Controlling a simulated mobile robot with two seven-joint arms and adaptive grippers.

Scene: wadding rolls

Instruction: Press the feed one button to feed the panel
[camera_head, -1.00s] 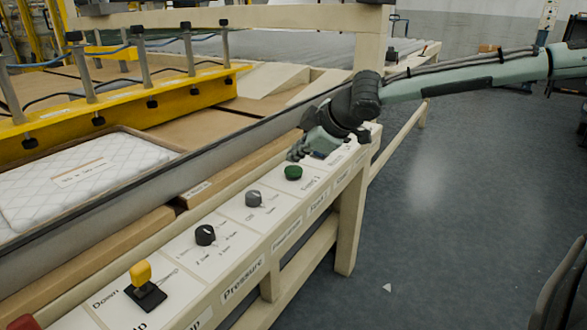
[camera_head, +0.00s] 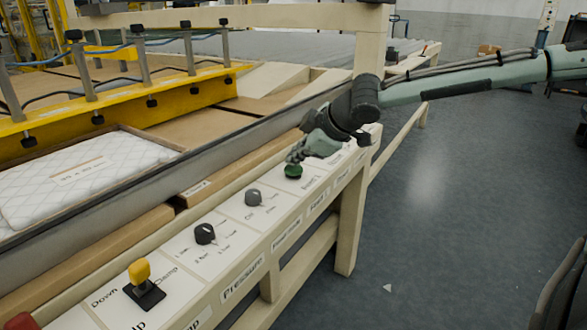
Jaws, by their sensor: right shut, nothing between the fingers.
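A green button (camera_head: 293,172) stands on the white control panel (camera_head: 272,207) of a long wooden bench. My right gripper (camera_head: 293,158) is shut and empty, with its fingertips right over the green button; I cannot tell whether they touch or press it. The gripper and wrist hide part of the panel beyond the button. The label beside the green button is too small to read surely. A white quilted panel (camera_head: 80,172) with a paper label lies in the machine at the left. My left gripper is not in view.
Nearer on the control panel are a grey knob (camera_head: 253,197), a black knob (camera_head: 205,234), a yellow-topped lever (camera_head: 141,280) and a red button (camera_head: 22,322). A yellow clamp bar (camera_head: 120,107) spans the machine. The floor at right is mostly clear.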

